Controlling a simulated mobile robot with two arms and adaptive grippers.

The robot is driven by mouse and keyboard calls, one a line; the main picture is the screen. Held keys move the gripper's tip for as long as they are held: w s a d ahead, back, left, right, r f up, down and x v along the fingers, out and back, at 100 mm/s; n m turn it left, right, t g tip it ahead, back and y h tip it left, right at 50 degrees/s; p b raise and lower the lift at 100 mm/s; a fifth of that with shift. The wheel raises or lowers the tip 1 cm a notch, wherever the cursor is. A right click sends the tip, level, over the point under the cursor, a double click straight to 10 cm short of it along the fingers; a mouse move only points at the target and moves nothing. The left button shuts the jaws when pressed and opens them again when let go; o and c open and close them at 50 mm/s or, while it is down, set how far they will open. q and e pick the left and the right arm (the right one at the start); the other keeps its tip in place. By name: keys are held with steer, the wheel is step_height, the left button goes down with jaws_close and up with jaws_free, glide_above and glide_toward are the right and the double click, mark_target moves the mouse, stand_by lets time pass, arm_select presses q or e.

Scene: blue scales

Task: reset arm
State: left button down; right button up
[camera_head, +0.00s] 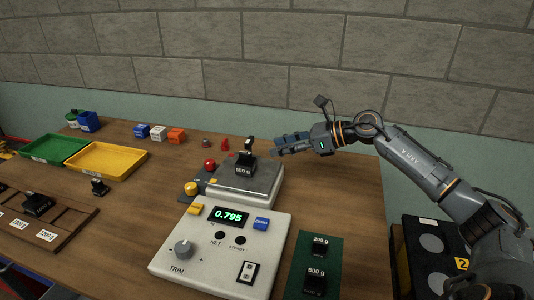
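My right arm (415,170) reaches in from the right. Its gripper (276,146) is above the back right of the scale (262,185), with its fingers pointing left. The fingers look parted, with nothing between them. A black 600 g weight (245,170) with an upright handle stands on the scale's metal plate, just left of the fingertips and apart from them. The scale's console (205,262) shows 0.795 on its green display (229,216). My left gripper is not in view.
Black weights marked 200 g (320,245) and 500 g (315,281) sit on a green mat (296,270) at front right. A wooden rack (75,226), a small weight (99,187), green (52,148) and yellow (105,160) trays occupy the left. Small coloured blocks (158,132) stand behind.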

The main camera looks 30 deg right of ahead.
steer(key=shift+s+d+r, duration=0.2)
steer(key=shift+s, duration=0.1)
stand_by(0.4)
